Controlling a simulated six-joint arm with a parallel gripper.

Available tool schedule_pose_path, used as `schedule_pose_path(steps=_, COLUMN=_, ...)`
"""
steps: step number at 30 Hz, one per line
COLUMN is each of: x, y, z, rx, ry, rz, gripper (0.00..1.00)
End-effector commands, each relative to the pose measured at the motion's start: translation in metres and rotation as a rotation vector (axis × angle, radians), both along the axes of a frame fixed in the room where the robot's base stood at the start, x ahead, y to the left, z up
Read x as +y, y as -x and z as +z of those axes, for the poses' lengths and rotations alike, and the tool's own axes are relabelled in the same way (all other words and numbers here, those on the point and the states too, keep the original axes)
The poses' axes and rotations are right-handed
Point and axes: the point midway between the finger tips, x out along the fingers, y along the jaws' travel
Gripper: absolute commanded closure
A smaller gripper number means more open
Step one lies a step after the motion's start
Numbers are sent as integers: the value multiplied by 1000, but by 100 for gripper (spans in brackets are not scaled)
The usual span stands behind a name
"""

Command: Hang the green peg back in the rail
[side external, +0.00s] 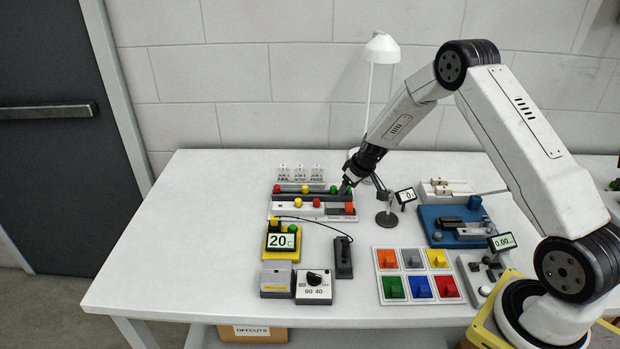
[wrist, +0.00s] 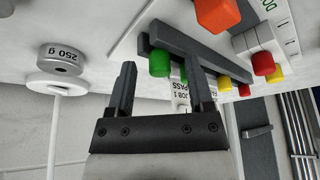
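In the wrist view the green peg (wrist: 160,66) shows against the rail (wrist: 188,57), between the lines of my two fingers. My gripper (side external: 347,186) is just right of the green peg, low over the table. In the wrist view my gripper (wrist: 162,75) is open, with a clear gap between fingers and peg. I cannot tell how deeply the peg sits.
Labelled job tags (side external: 301,173) stand behind the rail. The table's left side is clear.

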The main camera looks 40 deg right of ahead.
Motion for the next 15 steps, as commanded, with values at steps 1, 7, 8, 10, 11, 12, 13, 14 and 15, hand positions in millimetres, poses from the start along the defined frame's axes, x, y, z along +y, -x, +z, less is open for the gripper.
schedule_pose_path(steps=1, x=0, y=0, z=0, rx=0, ry=0, rz=0, gripper=33)
schedule_pose_path(steps=7, x=0, y=1, z=2, rx=0, ry=0, rz=0, gripper=33)
schedule_pose_path(steps=8, x=0, y=1, z=3, rx=0, ry=0, rz=0, gripper=33)
schedule_pose_path(steps=10, x=0, y=2, z=6, rx=-1, ry=0, rz=0, gripper=33)
schedule_pose_path(steps=11, x=0, y=3, z=7, rx=-1, ry=0, rz=0, gripper=33)
schedule_pose_path(steps=12, x=0, y=3, z=10, rx=-1, ry=0, rz=0, gripper=33)
schedule_pose_path(steps=13, x=0, y=4, z=12, rx=-1, ry=0, rz=0, gripper=33)
schedule_pose_path(steps=14, x=0, y=5, z=14, rx=-1, ry=0, rz=0, gripper=33)
schedule_pose_path(steps=15, x=0, y=6, z=17, rx=-2, ry=1, rz=0, gripper=33)
